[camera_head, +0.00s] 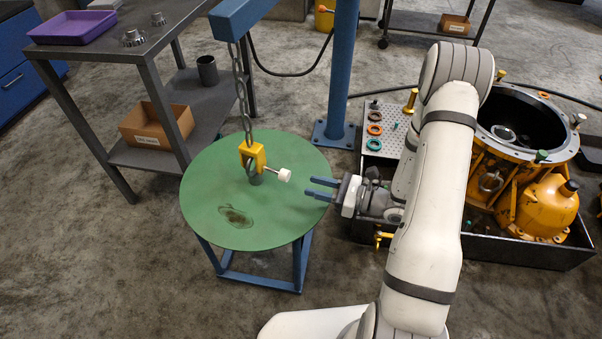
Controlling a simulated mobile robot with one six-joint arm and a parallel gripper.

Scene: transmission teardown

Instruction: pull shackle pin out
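A yellow shackle (252,156) hangs from a chain (241,92) over the green round table. A pin with a white knob (284,175) sticks out of the shackle to the right. A grey ring or eye shows inside and below the shackle; whether it rests on the table is hard to tell. My gripper (318,188) is to the right of the white knob, pointing left, with its two blue fingers apart and nothing between them. A gap shows between the fingertips and the knob.
The green round table (215,180) has a dark stain and free room around the shackle. A blue post (342,70) stands behind. A grey cart (150,60) is at left. A black tray (520,250) with an orange transmission housing (545,205) is at right, beside my arm.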

